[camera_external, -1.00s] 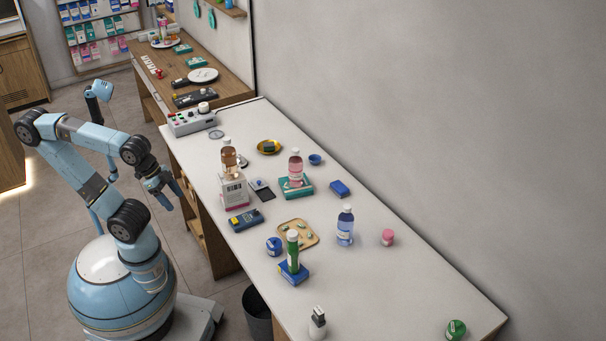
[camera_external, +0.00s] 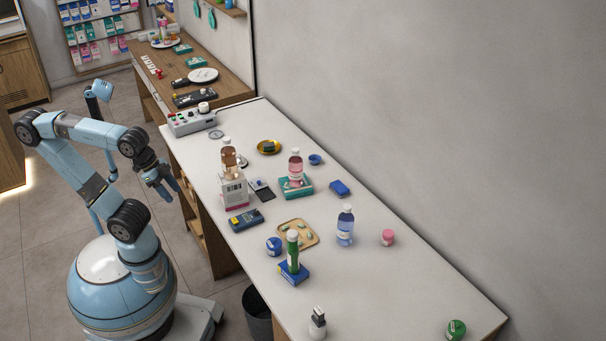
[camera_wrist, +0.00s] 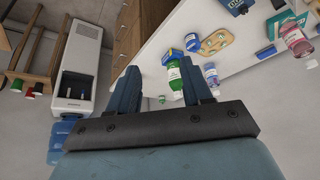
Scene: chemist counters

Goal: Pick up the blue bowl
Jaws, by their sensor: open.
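The white counter (camera_external: 400,270) is crowded in its middle. The wall rises behind.

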